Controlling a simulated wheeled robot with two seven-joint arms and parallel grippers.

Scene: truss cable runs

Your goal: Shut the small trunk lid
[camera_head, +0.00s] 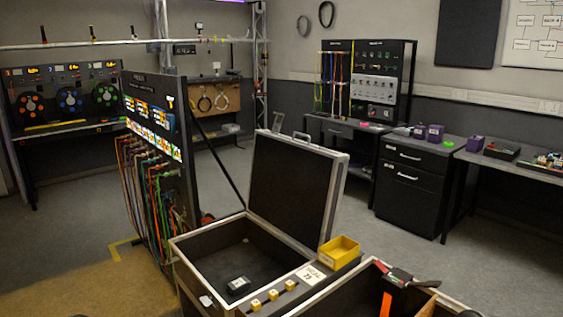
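The small trunk (196,270) is a black case with silver metal edges, at the bottom centre. Its lid (288,185) stands open, tilted up from the trunk's far right side, with its dark inner face showing. Metal latch or handle parts (301,138) stick up at the lid's top edge. A small black box with a pale top (238,286) lies on the trunk floor. The trunk's near end is cut off by the frame. Neither of my grippers shows in the head view.
A yellow bin (339,250), a white label and small yellow blocks (273,294) sit along the ledge right of the trunk. Another open case (345,297) holds dividers at bottom right. A cable panel (152,140) stands left of the trunk. Floor right of the lid is clear.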

